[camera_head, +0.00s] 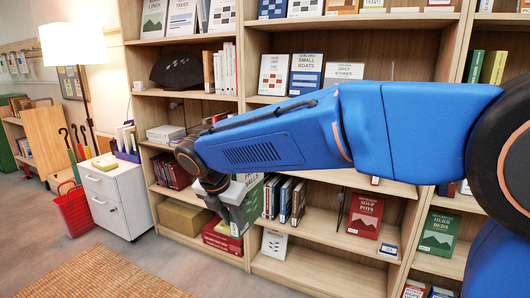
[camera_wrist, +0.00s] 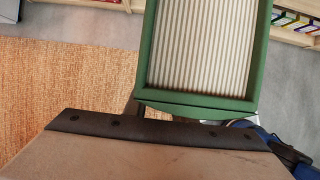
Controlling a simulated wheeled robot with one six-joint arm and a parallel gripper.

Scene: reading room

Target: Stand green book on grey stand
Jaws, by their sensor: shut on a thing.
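My gripper (camera_head: 232,208) is at the end of the blue arm, low in front of the bookcase, left of centre in the head view. It is shut on the green book (camera_head: 255,199), which is partly hidden behind the gripper and arm. In the wrist view the green book (camera_wrist: 256,50) shows its green edges around a pale striped page block. Its near end lies close to the gripper, and the book is clear of the floor. I cannot make out the grey stand for sure in either view; the arm hides part of the shelves.
The wooden bookcase (camera_head: 314,270) holds several books, including a red one (camera_head: 365,215) and another green one (camera_head: 438,232) standing face-out. A white cabinet (camera_head: 112,199) and a red basket (camera_head: 73,212) stand at left. A woven rug (camera_head: 95,275) lies on open floor.

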